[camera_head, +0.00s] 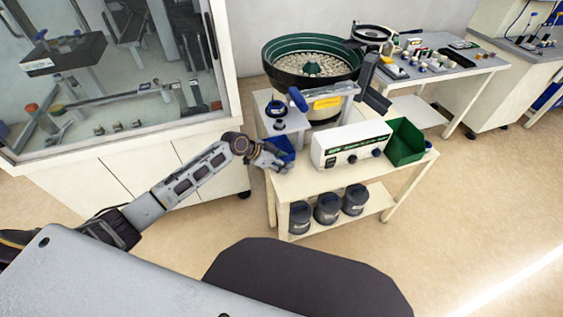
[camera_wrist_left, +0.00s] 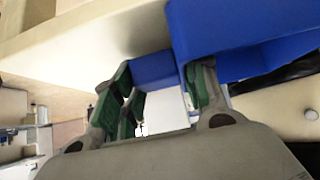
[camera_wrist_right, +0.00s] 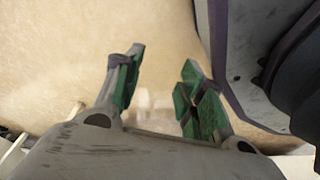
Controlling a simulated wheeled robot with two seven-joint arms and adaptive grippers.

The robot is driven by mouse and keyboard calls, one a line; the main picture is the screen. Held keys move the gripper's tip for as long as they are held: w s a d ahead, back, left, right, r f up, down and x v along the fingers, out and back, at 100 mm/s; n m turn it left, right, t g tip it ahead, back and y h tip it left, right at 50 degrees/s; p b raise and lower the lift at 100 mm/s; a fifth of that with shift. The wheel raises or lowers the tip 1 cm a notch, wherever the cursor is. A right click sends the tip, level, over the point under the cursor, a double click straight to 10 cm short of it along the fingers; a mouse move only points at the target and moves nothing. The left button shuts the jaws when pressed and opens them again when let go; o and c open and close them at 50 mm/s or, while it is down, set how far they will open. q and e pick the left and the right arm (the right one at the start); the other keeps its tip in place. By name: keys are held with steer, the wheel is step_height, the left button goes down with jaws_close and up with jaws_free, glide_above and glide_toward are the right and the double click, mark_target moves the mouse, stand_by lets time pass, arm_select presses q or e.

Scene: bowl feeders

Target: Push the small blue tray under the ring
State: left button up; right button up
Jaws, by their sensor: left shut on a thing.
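The small blue tray (camera_head: 285,148) sits at the left front end of the cream cart, just below a small grey stand. It also fills the upper right of the left wrist view (camera_wrist_left: 240,30). A dark ring (camera_head: 276,108) with a blue part is on top of that stand, above and slightly behind the tray. My left gripper (camera_head: 277,160) is at the tray's near side; in the left wrist view its fingers (camera_wrist_left: 160,90) are on either side of a blue part of the tray. My right gripper (camera_wrist_right: 158,88) is open and empty over the floor.
A white control box (camera_head: 350,146) stands right of the tray, with a green bin (camera_head: 405,142) beyond it. A large green bowl feeder (camera_head: 312,62) is behind. A glass-fronted cabinet (camera_head: 120,90) is at left. Dark canisters (camera_head: 327,208) stand on the cart's lower shelf.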

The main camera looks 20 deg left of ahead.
arm_select(q)
steer(key=shift+f, duration=0.2)
steer(key=o, duration=0.9)
steer(key=shift+s, duration=0.1)
steer(key=shift+o, duration=1.2)
arm_select(e)
steer(key=shift+w+d+r, duration=0.1)
steer(key=shift+w+d, duration=0.15)
steer(key=shift+d, duration=0.3)
steer(key=shift+a, duration=0.1)
arm_select(q)
steer(key=shift+r, duration=0.1)
steer(key=shift+v, duration=1.1)
steer(key=v, duration=0.9)
steer(key=shift+a+r, duration=0.2)
steer(key=shift+a, duration=0.05)
arm_select(e)
steer(key=shift+s+a, duration=0.15)
steer(key=shift+a, duration=0.05)
arm_select(q)
steer(key=shift+s, duration=0.1)
